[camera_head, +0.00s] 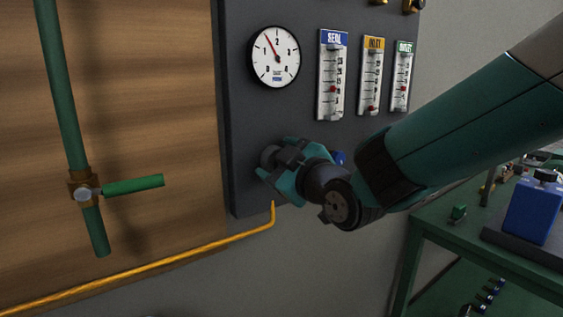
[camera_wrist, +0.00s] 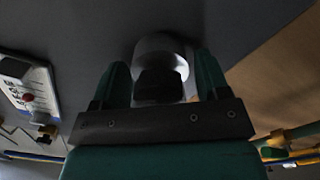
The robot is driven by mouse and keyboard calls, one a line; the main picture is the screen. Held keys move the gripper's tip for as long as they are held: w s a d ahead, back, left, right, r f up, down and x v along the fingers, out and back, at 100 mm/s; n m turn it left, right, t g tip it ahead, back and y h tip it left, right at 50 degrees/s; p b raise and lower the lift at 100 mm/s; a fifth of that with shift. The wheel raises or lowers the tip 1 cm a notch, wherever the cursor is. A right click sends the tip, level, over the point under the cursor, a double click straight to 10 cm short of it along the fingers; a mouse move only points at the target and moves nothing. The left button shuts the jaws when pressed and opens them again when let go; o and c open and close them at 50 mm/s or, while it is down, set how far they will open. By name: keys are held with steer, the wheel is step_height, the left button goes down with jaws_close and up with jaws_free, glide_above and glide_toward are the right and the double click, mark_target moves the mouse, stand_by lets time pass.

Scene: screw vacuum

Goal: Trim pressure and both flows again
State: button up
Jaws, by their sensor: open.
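The round pressure gauge (camera_head: 275,57) is on the dark panel, its needle pointing up and left, between 1 and 2. The SEAL flow meter (camera_head: 332,75) has its red float around mid-tube. The INLET meter (camera_head: 371,75) has its red float near the bottom. The OUTLET meter (camera_head: 402,76) has its float a little below the middle. My gripper (camera_head: 277,157) is open at a grey knob (camera_head: 268,154) below the gauge. In the wrist view the fingers stand either side of the pale round knob (camera_wrist: 162,52); I cannot tell whether they touch it.
A blue knob (camera_head: 339,157) shows partly behind my wrist. A green pipe with a green-handled valve (camera_head: 132,185) is at left, on wood. A yellow pipe (camera_head: 165,261) runs below the panel. A green bench (camera_head: 470,246) with a blue container (camera_head: 533,210) is at right.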

steer(key=shift+s, duration=0.1)
steer(key=b+v, duration=0.7)
steer(key=v, duration=1)
steer(key=shift+d, duration=0.2)
